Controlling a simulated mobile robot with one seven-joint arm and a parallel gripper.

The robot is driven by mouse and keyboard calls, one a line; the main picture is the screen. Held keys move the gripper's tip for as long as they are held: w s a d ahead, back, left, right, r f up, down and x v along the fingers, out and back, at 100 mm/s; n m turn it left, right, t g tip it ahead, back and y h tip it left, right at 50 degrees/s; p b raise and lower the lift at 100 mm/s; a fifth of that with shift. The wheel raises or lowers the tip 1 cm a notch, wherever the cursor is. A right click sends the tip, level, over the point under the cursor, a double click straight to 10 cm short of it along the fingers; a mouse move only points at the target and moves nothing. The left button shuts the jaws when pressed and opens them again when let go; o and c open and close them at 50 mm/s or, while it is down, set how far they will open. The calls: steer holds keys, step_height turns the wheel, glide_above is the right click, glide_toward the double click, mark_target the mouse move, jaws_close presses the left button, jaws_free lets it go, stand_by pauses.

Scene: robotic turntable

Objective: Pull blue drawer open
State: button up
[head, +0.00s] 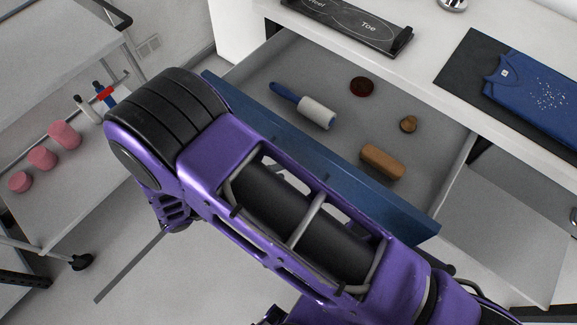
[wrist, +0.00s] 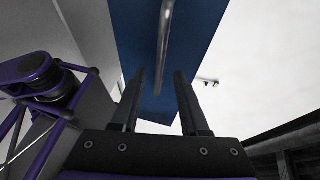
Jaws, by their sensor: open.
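The blue drawer (head: 400,208) stands pulled out from the white cabinet in the head view, with its inside showing. Its blue front also fills the upper middle of the wrist view (wrist: 205,40). A long silver handle (wrist: 165,40) runs along that front. My gripper (wrist: 159,75) is open, and its two dark fingers point at the blue front. The lower end of the handle appears between the fingers in the picture; I cannot tell whether they touch it. In the head view my purple arm hides the gripper, the handle and part of the drawer front.
The drawer holds a lint roller (head: 316,112), a brown brush (head: 382,162), a dark red disc (head: 362,87) and a small wooden knob (head: 408,124). A folded blue shirt (head: 535,85) lies on the white top. A cart with pink cylinders (head: 64,134) stands left.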

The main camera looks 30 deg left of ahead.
steer(key=v, duration=1.2)
steer(key=shift+s+a+b, duration=0.15)
steer(key=shift+s+b, duration=0.15)
steer(key=shift+b, duration=0.05)
steer(key=shift+w, duration=0.1)
